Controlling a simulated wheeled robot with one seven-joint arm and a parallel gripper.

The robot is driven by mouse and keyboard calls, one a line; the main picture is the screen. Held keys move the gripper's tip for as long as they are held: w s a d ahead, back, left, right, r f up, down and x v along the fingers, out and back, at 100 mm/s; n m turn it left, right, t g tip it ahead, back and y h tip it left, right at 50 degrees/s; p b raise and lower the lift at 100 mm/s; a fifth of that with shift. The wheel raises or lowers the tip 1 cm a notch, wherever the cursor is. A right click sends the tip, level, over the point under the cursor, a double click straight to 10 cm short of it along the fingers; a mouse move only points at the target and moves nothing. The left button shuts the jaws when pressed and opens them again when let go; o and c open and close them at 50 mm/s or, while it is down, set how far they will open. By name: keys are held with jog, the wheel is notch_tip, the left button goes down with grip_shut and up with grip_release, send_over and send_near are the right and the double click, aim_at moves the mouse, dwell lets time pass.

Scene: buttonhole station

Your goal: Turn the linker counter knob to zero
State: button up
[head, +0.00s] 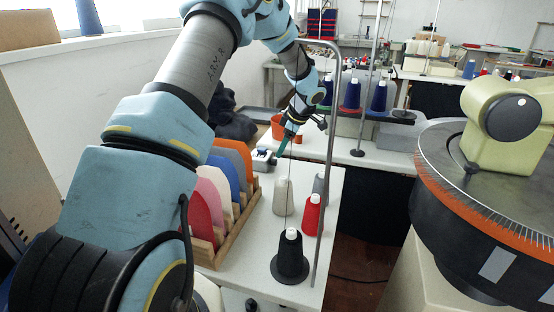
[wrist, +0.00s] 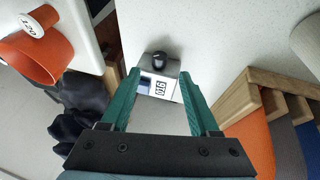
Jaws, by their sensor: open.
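The linker counter is a small pale box (wrist: 144,84) with a black knob (wrist: 160,61) on its top face and a number window (wrist: 160,88) whose digits stand sideways, perhaps 016. In the head view the counter (head: 262,160) sits on the white table beside the rack. My gripper (wrist: 159,74) has its two green fingers apart, with the counter seen between and beyond them. Nothing is held, and the knob appears clear of both fingers. In the head view my gripper (head: 283,147) is just above and right of the counter.
A wooden rack (head: 233,224) of coloured panels stands close in front of the counter. An orange cup (head: 280,128) is behind it, and a dark cloth (wrist: 82,105) lies nearby. Thread cones, including a red one (head: 312,216), and a tall metal stand (head: 333,130) are to the right.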

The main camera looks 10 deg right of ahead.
aim_at(276, 160)
jog(key=x, duration=0.6)
jog(key=shift+w+a+f+p, duration=0.1)
jog(key=shift+w+f+p, duration=0.1)
jog(key=shift+f+p, duration=0.2)
grip_shut()
